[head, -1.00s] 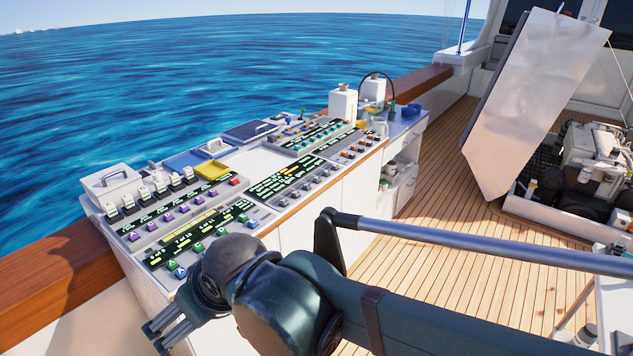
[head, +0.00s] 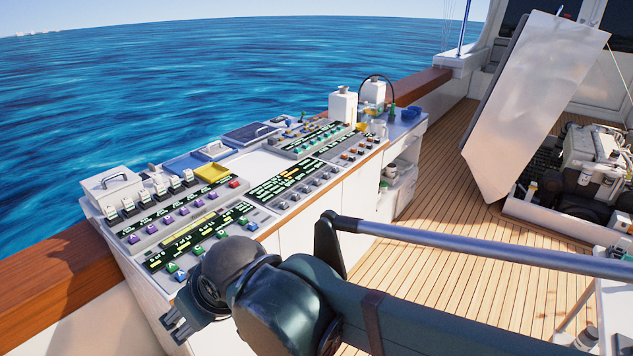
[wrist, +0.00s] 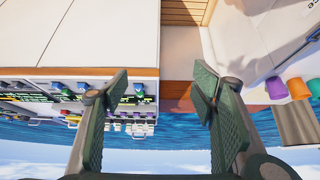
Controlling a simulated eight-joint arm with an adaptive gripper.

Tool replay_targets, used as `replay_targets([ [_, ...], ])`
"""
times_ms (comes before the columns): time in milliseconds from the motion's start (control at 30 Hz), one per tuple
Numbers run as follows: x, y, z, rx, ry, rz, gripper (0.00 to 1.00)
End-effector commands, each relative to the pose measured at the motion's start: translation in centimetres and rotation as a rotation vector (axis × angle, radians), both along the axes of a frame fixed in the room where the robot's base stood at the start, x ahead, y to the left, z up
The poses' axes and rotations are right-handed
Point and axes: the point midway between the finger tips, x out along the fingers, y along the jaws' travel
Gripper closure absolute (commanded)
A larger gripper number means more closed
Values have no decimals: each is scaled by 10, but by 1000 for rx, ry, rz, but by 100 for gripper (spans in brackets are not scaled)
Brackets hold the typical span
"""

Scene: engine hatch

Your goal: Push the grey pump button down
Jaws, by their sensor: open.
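The control console (head: 262,163) stands along the rail in the head view, with dark labelled panels and rows of coloured buttons. A row of grey buttons (head: 308,188) lies on its front right panel. Their labels are too small to read, so I cannot tell which is the pump button. My gripper (head: 174,327) is low at the console's front left corner, apart from the grey buttons. In the wrist view my gripper (wrist: 158,85) shows two spread fingers with nothing between them. The console (wrist: 30,95) appears upside down at the left there, behind the left finger.
Purple buttons (head: 168,216), a red button (head: 234,182) and a yellow tray (head: 212,172) are on the console. White bottles (head: 343,104) stand at its far end. A wooden rail (head: 45,270) runs at left. The wooden deck (head: 440,215) to the right is mostly clear.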

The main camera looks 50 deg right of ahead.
Motion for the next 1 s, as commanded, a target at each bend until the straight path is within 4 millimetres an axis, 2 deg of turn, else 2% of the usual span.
replay_targets([
  [67,0,0,0,0,0,0,54],
  [400,0,0,0,0,0,0,99],
  [1000,0,0,0,0,0,0,100],
])
